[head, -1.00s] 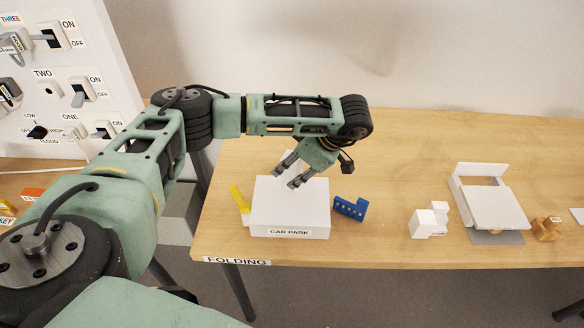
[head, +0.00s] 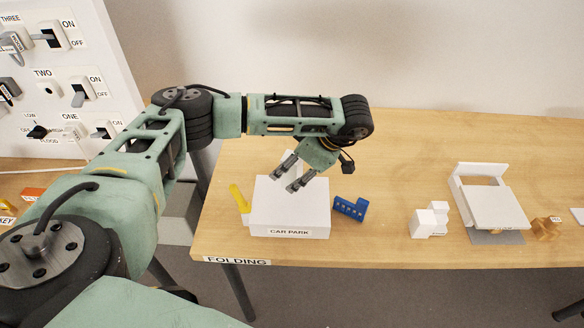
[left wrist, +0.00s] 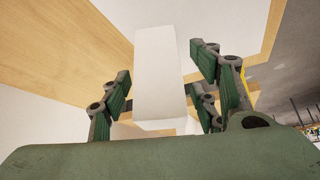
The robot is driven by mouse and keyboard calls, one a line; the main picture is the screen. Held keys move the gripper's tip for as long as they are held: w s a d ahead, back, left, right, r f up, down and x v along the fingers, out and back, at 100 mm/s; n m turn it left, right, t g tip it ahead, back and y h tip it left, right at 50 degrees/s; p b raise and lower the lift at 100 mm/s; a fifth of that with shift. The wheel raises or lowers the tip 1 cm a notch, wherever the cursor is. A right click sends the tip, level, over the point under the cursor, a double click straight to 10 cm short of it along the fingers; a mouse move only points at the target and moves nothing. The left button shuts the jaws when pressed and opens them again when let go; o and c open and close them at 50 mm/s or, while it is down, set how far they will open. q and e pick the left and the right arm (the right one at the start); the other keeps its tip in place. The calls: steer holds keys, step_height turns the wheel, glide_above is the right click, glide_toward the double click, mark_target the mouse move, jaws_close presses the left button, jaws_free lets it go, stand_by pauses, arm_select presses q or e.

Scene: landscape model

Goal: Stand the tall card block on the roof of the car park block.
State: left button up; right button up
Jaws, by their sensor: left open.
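The white car park block (head: 290,220), labelled CAR PARK, sits near the front left of the table. My left gripper (head: 288,177) is open, tilted down over its roof. A tall white block (left wrist: 158,70), which looks like the tall card block, lies between the open fingers in the left wrist view. A narrow gap shows on each side of it. In the head view only a little white shows behind the gripper, and the fingers cover the rest. I cannot tell what its foot rests on. My right gripper is not in view.
A yellow piece (head: 239,198) is close left of the car park block and a blue piece (head: 350,208) close right. Small white blocks (head: 424,222), a white folded model (head: 495,207) and an orange-brown piece (head: 545,229) are further right. A switch panel (head: 60,80) stands at the left.

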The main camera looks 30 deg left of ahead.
mark_target(300, 162)
arm_select(q)
steer(key=shift+p+v, duration=1.5)
steer(key=shift+v, duration=1.95)
steer(key=shift+d+f, duration=0.1)
